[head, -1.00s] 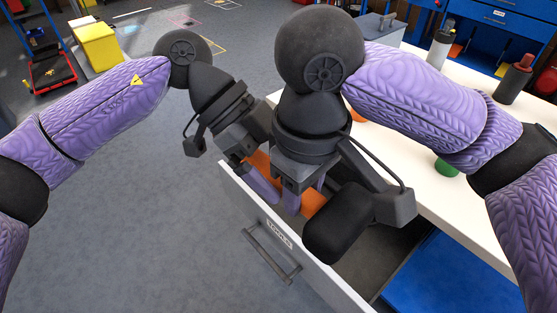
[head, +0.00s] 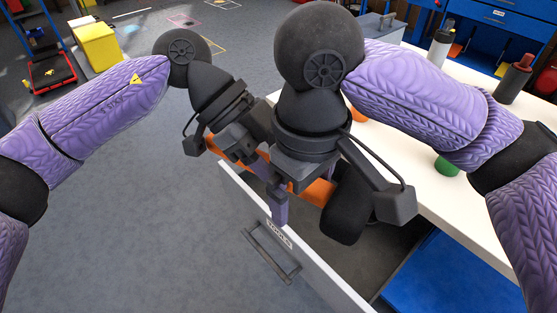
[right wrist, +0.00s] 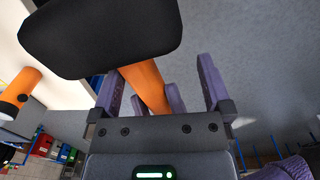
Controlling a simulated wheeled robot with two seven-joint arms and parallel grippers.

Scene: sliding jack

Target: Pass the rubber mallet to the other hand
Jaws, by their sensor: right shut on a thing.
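The rubber mallet has a black head (head: 344,207) and an orange handle (head: 318,192) and is held above the open drawer. The handle runs up and left behind my grippers, and its end shows left of my left gripper. My right gripper (head: 282,200) is shut on the mallet near the head. In the right wrist view the black head (right wrist: 100,35) is close to the camera, with my right fingers on both sides of the orange handle (right wrist: 145,85). My left gripper (head: 258,165) is close beside the right one; its fingers flank the handle farther along, appearing closed on it.
The open drawer (head: 300,262) with a white front is below the hands. The white worktop (head: 430,110) at right carries a green object (head: 446,167) and bottles (head: 514,80). The floor at left is clear near the arms.

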